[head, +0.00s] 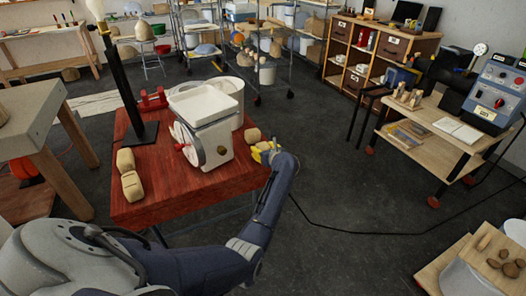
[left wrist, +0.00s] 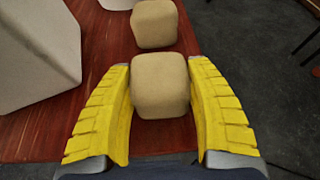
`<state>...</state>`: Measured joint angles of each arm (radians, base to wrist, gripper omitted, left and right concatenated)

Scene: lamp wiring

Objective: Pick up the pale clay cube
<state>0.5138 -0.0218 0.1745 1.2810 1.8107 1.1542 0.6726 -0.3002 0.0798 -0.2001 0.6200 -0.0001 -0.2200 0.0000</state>
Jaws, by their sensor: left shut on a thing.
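A pale clay cube (left wrist: 160,86) with rounded edges sits between the two yellow fingers of my left gripper (left wrist: 159,64) in the left wrist view. The fingers are shut on its two sides. It appears low, at the red table's right edge. In the head view my left gripper (head: 264,149) is at that edge and mostly hides the cube. A second similar pale cube (left wrist: 154,23) stands just beyond the held one; it also shows in the head view (head: 252,135). My right gripper is not in view.
The red table (head: 165,205) also bears a white machine with a tray (head: 205,105), a black lamp stand (head: 125,90), a red object (head: 153,100) and two pale clay blocks (head: 131,186) at the left.

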